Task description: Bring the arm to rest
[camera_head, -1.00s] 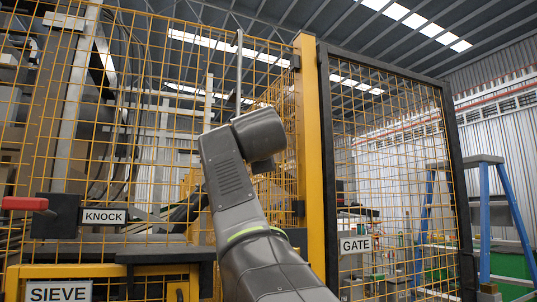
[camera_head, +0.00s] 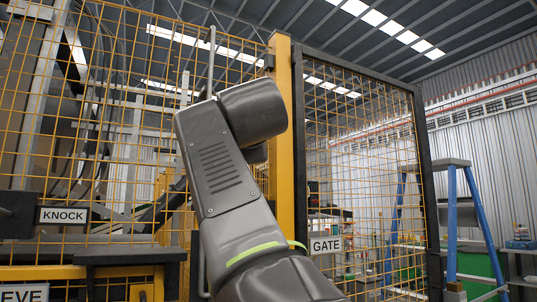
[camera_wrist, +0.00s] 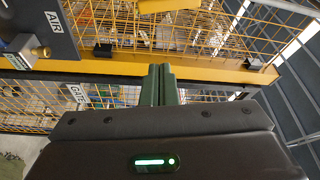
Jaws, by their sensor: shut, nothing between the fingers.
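My gripper (camera_wrist: 160,85) shows in the wrist view with its two green fingers pressed together and nothing between them. It points toward the yellow frame of a mesh fence. My grey arm (camera_head: 225,160) is raised in the head view, bent at the elbow, in front of the fence. The gripper itself is hidden in the head view.
A yellow mesh fence (camera_head: 100,110) stands close ahead. The black-framed gate (camera_head: 299,140) with a GATE sign (camera_head: 326,246) is right of a yellow post (camera_head: 282,60). A KNOCK sign (camera_head: 63,215) is at left. A blue stepladder (camera_head: 452,215) stands at right. An AIR panel (camera_wrist: 50,25) shows in the wrist view.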

